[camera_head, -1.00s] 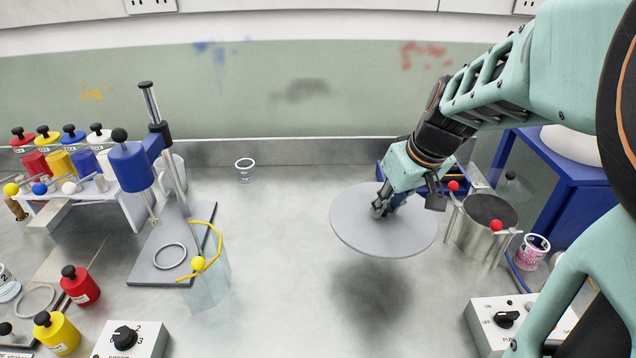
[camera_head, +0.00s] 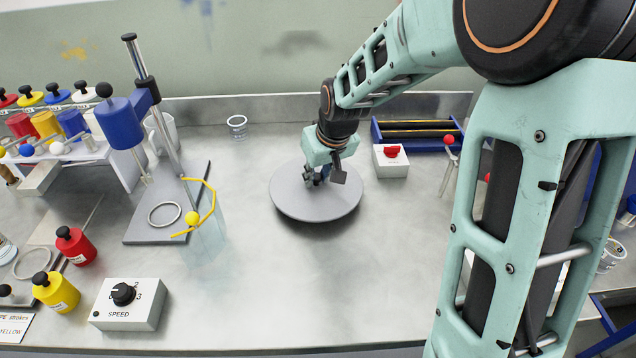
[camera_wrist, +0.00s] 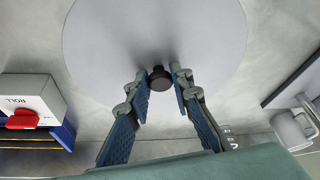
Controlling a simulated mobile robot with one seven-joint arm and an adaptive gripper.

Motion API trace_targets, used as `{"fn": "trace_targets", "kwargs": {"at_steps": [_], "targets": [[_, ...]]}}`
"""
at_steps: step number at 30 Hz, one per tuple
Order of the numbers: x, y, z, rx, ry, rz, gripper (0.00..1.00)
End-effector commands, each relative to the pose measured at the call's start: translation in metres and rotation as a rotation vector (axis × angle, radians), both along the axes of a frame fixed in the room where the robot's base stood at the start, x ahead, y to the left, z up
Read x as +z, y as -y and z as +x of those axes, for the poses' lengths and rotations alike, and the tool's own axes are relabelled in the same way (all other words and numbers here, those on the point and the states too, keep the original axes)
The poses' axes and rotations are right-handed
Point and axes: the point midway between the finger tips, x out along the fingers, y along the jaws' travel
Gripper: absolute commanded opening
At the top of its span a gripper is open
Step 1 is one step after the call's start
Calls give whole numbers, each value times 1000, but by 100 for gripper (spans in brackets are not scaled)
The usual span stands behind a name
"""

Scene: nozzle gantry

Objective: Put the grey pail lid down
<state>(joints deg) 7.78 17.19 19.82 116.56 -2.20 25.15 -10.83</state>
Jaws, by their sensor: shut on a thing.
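The grey pail lid (camera_head: 310,208) is a flat round disc with a small black knob at its centre. It lies level over the clear middle of the bench, with a shadow close under its edge; I cannot tell whether it touches the bench. My gripper (camera_head: 317,179) is above the lid's centre and shut on its knob. In the wrist view, the two fingers (camera_wrist: 158,80) are either side of the black knob, and the lid (camera_wrist: 110,50) fills the upper middle. The pail is hidden behind my arm.
A white box with a red knob (camera_head: 391,165) and a blue roller tray (camera_head: 420,135) stand right of the lid. A stand with a blue cylinder (camera_head: 123,122) and a SPEED box (camera_head: 130,304) are left.

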Motion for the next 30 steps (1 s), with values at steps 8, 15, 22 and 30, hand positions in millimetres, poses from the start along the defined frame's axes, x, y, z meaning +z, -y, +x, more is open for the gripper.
{"fn": "trace_targets", "kwargs": {"at_steps": [8, 15, 22, 30], "targets": [[-27, 2, 0, -1, 0, 0, 0], [-30, 2, 0, -1, -1, -1, 0], [-30, 2, -1, -1, -2, 0, 38], [-28, 2, -1, -1, -1, 0, 38]]}}
